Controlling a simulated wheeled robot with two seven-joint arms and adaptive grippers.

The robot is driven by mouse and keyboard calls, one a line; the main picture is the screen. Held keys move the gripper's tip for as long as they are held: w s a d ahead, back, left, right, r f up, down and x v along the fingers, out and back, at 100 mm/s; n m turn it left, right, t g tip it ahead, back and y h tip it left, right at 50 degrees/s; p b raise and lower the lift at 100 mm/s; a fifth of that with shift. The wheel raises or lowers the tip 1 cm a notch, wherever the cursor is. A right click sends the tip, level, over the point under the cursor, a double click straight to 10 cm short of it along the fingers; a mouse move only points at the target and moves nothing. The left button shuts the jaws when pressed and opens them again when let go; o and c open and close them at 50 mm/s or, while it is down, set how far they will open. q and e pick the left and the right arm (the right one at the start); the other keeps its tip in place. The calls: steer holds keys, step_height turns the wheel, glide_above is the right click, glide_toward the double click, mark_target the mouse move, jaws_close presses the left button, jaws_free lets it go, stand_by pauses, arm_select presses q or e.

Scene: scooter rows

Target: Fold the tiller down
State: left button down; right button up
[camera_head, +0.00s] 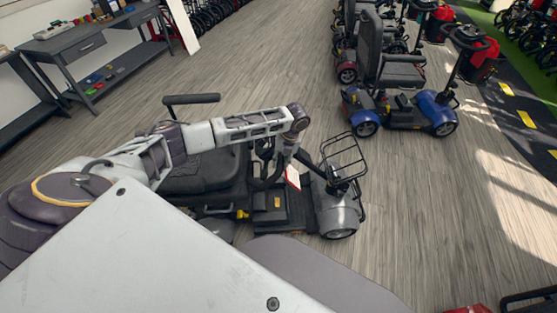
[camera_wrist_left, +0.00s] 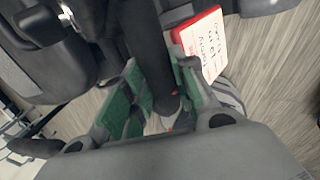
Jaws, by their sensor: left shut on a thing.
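A grey mobility scooter stands below my left arm in the head view, with a black seat (camera_head: 205,172), a front wire basket (camera_head: 343,158) and a grey front body (camera_head: 335,208). Its black tiller post (camera_wrist_left: 145,45) runs between the green-padded fingers of my left gripper (camera_wrist_left: 158,95) in the left wrist view. That gripper is shut on the post. In the head view the arm reaches over the scooter and largely hides the grip. A red and white tag (camera_head: 293,177) with handwriting hangs beside the post; it also shows in the left wrist view (camera_wrist_left: 204,45). My right gripper is out of view.
A blue scooter (camera_head: 400,112) and red scooters stand at the upper right. A grey workbench (camera_head: 75,42) with small coloured items is at the upper left. Wood floor (camera_head: 440,215) is clear to the right of the grey scooter. A red object (camera_head: 470,309) shows at the bottom edge.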

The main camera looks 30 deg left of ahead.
arm_select(q)
steer(key=shift+w+r, duration=0.1)
steer(key=c, duration=1.1)
jaws_free()
steer(key=shift+c, duration=0.2)
steer(key=shift+d, duration=0.1)
steer(key=v, duration=1.1)
steer(key=shift+r, duration=0.45)
steer(key=shift+f, duration=0.1)
